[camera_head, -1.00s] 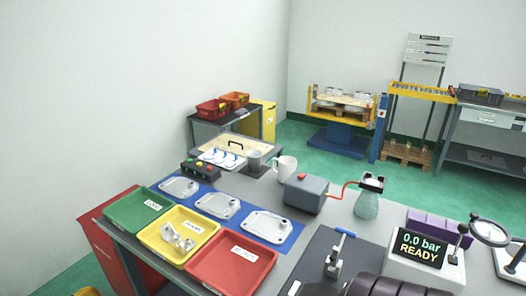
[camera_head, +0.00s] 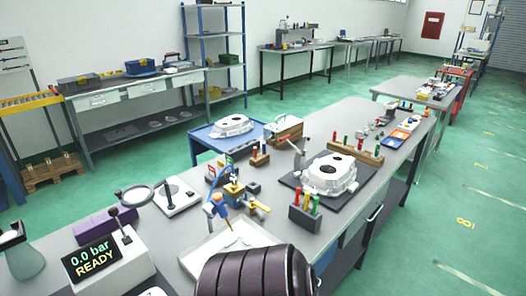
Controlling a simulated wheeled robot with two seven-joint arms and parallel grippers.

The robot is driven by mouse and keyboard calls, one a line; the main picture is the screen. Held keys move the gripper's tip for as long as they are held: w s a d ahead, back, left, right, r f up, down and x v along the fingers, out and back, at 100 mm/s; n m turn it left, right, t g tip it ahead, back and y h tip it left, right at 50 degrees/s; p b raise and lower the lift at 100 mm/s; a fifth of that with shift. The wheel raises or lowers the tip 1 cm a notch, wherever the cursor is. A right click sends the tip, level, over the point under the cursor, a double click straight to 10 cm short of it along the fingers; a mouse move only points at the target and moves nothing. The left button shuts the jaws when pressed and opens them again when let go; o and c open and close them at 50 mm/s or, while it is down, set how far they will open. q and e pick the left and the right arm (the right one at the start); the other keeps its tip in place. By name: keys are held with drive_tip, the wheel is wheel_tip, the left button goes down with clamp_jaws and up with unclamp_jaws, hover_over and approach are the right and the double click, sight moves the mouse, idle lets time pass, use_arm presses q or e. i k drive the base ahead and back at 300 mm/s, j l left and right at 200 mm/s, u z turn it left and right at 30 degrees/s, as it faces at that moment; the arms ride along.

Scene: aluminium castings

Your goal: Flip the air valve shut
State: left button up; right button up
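A small brass-coloured fitting (camera_head: 234,188) with blue and yellow parts stands on the bench near a white tray; it may be the air valve, but I cannot tell its lever position. A grey display box (camera_head: 98,262) at the lower left reads "0.0 bar READY". Neither gripper is in view. A dark ribbed part of my own body fills the bottom centre and hides some of the bench and tray.
The white tray (camera_head: 207,259) lies in front of the fitting. A white casting (camera_head: 330,173) sits on a dark mat to the right, behind a block of coloured-handled tools (camera_head: 304,217). A ring magnifier (camera_head: 134,195) stands left.

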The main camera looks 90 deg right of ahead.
sight(260, 205)
drive_tip(key=z, duration=2.6)
